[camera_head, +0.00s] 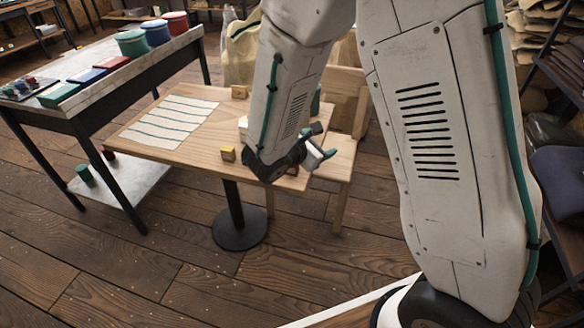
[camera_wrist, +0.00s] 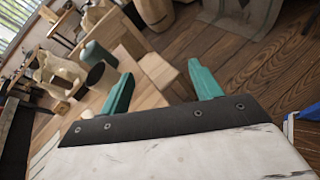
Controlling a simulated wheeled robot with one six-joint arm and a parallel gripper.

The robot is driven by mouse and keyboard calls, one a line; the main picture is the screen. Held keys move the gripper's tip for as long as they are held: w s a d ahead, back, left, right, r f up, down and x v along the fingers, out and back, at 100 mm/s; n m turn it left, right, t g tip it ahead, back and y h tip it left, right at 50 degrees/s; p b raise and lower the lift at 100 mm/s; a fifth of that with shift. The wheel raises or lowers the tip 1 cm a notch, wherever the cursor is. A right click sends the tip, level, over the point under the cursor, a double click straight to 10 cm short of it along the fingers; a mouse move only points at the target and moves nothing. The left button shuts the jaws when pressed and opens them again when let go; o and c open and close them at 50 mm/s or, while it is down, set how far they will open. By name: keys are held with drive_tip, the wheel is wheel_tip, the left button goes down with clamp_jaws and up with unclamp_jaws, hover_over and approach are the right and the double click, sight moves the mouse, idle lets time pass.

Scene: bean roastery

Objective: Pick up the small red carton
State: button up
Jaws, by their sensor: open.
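A small dark red block (camera_head: 293,170), possibly the small red carton, shows at the front right edge of the wooden table (camera_head: 190,150). My wrist hides most of it, so its shape is unclear. My gripper (camera_head: 322,155) is above the table's right end, beside the red block in the picture. In the wrist view my gripper (camera_wrist: 161,84) has its two teal fingers spread wide with nothing between them. I cannot make out a red carton in the wrist view.
A yellow block (camera_head: 228,154) and another small block (camera_head: 239,92) stand on the wooden table, near a striped mat (camera_head: 172,118). A wooden chair (camera_head: 343,160) stands close on the right. A side bench (camera_head: 105,85) holds coloured canisters and flat boxes.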

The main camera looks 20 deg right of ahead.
drive_tip(key=w+a+f+n+t+y, duration=0.1)
drive_tip(key=a+f+n, duration=0.1)
drive_tip(key=f, duration=0.2)
drive_tip(key=w+a+f+n+t+y, duration=0.1)
drive_tip(key=w+a+f+n, duration=0.1)
drive_tip(key=a+f+n, duration=0.1)
drive_tip(key=w+a+f+n+t+y, duration=0.1)
drive_tip(key=a+f+n, duration=0.1)
drive_tip(key=f, duration=0.3)
drive_tip(key=shift+w+a+f+n+t+y, duration=0.25)
drive_tip(key=shift+w+f+n+t+y, duration=0.15)
drive_tip(key=shift+n, duration=0.1)
drive_tip(key=x, duration=0.5)
drive_tip(key=shift+w+d+f, duration=0.15)
drive_tip(key=shift+w+d, duration=0.1)
drive_tip(key=shift+w, duration=0.05)
drive_tip(key=c, duration=1)
